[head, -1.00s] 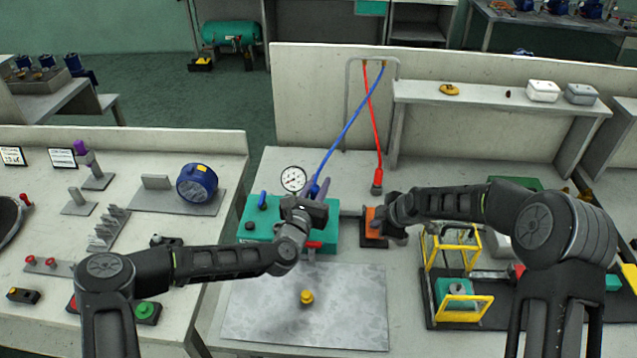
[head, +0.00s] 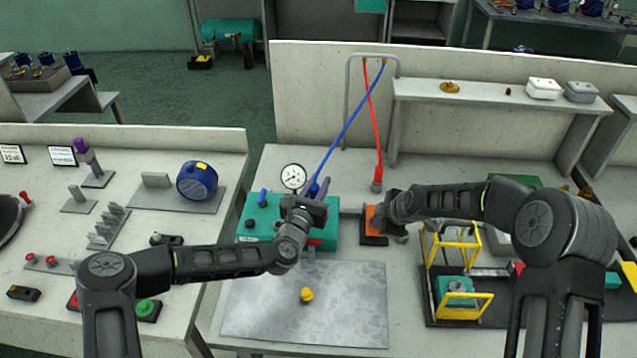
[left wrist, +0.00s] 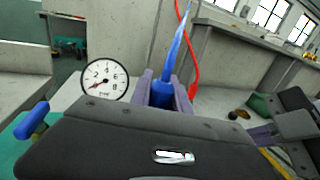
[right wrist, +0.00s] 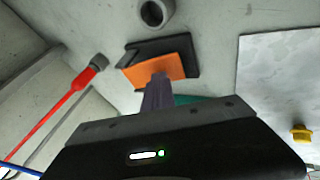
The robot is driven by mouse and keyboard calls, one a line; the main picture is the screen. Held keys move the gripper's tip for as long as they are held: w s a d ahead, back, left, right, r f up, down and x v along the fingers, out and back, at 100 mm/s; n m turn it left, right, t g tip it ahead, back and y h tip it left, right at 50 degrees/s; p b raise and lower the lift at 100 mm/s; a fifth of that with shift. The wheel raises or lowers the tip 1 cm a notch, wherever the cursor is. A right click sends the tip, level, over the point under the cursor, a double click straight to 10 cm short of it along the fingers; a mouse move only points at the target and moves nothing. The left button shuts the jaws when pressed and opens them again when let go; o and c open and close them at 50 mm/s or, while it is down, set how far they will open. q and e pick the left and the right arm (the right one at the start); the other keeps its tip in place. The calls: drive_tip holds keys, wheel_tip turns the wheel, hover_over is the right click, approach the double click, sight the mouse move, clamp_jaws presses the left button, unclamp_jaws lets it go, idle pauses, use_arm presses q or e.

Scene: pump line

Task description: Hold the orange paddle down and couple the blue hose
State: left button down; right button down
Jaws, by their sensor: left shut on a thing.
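The blue hose (head: 341,137) hangs from the frame at the back. Its lower end is between the fingers of my left gripper (head: 316,188), above the teal pump block (head: 256,232). In the left wrist view the purple fingers are closed around the blue hose end (left wrist: 161,93). The hose tip and any port under it are hidden by the gripper. The orange paddle (head: 372,222) sits on a dark base right of the block. My right gripper (right wrist: 158,88) has its fingers together, with the tips at the edge of the orange paddle (right wrist: 160,68); I cannot tell how far down it is.
A red hose (head: 374,130) hangs beside the blue one. A dial gauge (head: 292,177) and a small blue lever (head: 262,199) stand on the block. A yellow knob (head: 306,296) rests on the grey plate in front. A yellow frame (head: 455,247) stands at right.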

use_arm(q)
drive_tip(key=shift+f, duration=0.5)
use_arm(e)
drive_tip(key=shift+f, duration=0.1)
use_arm(q)
drive_tip(key=c, duration=0.8)
unclamp_jaws()
drive_tip(key=shift+c, duration=0.2)
drive_tip(key=shift+r, duration=0.1)
wheel_tip(320, 180, up, 7)
idle(0.5)
